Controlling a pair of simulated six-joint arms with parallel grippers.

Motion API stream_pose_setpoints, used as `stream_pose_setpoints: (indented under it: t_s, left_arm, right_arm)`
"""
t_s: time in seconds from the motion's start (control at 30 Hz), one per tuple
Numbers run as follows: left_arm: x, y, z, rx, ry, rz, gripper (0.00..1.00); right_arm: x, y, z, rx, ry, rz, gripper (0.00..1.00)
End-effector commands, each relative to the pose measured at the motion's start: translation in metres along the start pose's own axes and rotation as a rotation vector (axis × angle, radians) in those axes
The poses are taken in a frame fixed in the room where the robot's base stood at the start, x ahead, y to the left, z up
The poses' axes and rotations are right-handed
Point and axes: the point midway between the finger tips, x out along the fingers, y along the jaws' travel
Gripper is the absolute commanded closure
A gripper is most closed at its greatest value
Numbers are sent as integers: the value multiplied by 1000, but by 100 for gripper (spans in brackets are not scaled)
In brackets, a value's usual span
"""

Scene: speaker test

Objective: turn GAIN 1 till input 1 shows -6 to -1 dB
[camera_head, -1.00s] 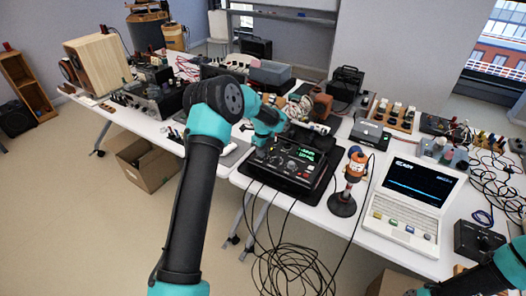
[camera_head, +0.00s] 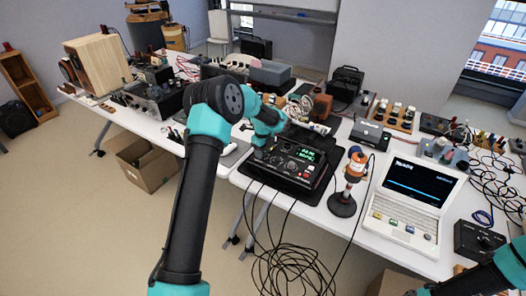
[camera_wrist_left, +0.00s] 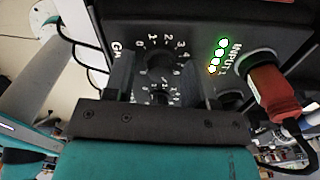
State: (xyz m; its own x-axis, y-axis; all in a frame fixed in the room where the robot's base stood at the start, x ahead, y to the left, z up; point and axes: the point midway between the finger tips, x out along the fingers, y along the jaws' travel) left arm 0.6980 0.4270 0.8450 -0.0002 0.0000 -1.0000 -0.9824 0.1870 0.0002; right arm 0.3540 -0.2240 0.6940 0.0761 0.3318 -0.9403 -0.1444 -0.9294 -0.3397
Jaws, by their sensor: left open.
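The black audio interface (camera_head: 292,165) sits on the table with a small green display (camera_head: 304,154); its text is too small to read. In the left wrist view, a dark knob (camera_wrist_left: 158,62) has a dial numbered from 0 upward, beside a partly hidden label starting with G. Several lit dots (camera_wrist_left: 217,56), bright with green and yellowish edges, stand beside the INPUT label (camera_wrist_left: 236,58). My left gripper (camera_wrist_left: 160,78) is open, with one finger on each side of the knob; contact cannot be told. My right gripper is out of view; only its arm shows at lower right.
A red plug (camera_wrist_left: 272,90) stands close to the right finger. A laptop (camera_head: 412,200) and an orange-topped object on a round base (camera_head: 343,204) are right of the interface. Black cables (camera_head: 290,265) hang off the front edge.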

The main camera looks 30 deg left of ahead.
Motion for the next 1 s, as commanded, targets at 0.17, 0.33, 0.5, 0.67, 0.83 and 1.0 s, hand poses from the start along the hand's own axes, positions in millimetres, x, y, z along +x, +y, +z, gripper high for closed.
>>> stream_pose_setpoints:
  t_s: [0.17, 0.33, 0.5, 0.67, 0.83, 1.0]
  left_arm:
    - [-10, -1, 0, 0, -1, -3, 49]
    - [-33, -1, 0, 0, -1, -4, 49]
    - [-66, -1, 0, -1, -2, -4, 49]
    - [-97, -1, 0, 0, -1, -4, 49]
    - [-129, 0, 0, -1, -2, -4, 49]
    - [-157, -1, 0, 1, 0, -3, 49]
  right_arm:
    - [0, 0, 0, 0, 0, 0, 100]
    - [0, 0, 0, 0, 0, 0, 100]
    - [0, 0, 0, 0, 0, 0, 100]
    - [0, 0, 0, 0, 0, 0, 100]
    - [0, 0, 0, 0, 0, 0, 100]
    - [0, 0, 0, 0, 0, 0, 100]
